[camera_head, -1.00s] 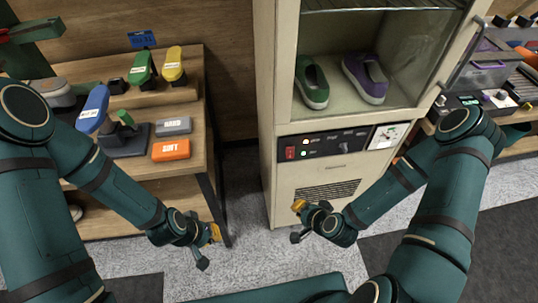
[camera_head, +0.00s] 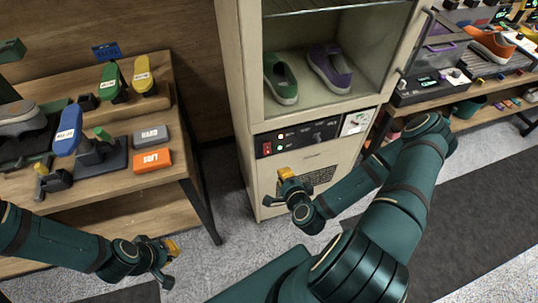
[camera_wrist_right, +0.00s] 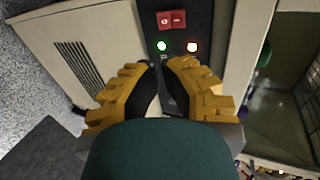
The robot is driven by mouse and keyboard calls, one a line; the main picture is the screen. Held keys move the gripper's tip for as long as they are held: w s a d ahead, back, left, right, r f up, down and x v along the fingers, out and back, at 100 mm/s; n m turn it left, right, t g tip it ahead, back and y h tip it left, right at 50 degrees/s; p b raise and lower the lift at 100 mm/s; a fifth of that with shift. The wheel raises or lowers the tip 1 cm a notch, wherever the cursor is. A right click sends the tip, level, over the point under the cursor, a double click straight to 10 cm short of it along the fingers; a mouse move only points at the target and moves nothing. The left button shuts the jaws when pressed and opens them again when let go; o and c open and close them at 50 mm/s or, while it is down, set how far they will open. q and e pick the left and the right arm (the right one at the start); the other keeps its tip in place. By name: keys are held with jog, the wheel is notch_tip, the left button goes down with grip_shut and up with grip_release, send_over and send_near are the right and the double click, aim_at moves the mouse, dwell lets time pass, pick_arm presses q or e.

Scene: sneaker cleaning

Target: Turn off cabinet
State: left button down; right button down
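The cabinet (camera_head: 238,100) is cream coloured with a glass-fronted upper compartment. Its black control panel (camera_head: 300,150) has a red rocker switch (camera_head: 267,149) at the left and two lit indicator lights beside it. In the right wrist view the red switch (camera_wrist_right: 171,20) shows at the top, with a green light (camera_wrist_right: 162,45) and an orange-white light (camera_wrist_right: 193,46) near my fingertips. My right gripper (camera_head: 288,174) is just below the panel; its yellow fingers (camera_wrist_right: 162,64) are nearly together, with nothing seen between them. My left gripper (camera_head: 170,262) hangs low beside the wooden shelf, its opening unclear.
A green shoe (camera_head: 281,80) and a purple shoe (camera_head: 330,70) stand inside the cabinet. The wooden shelf (camera_head: 120,182) at left holds brushes and boxes. A workbench (camera_head: 465,102) with devices stands at right. Grey floor lies between shelf and cabinet.

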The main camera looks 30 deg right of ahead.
aim_at(267, 148)
jog(key=b+x, duration=0.1)
jog(key=x, duration=1.3)
jog(key=shift+a, duration=0.1)
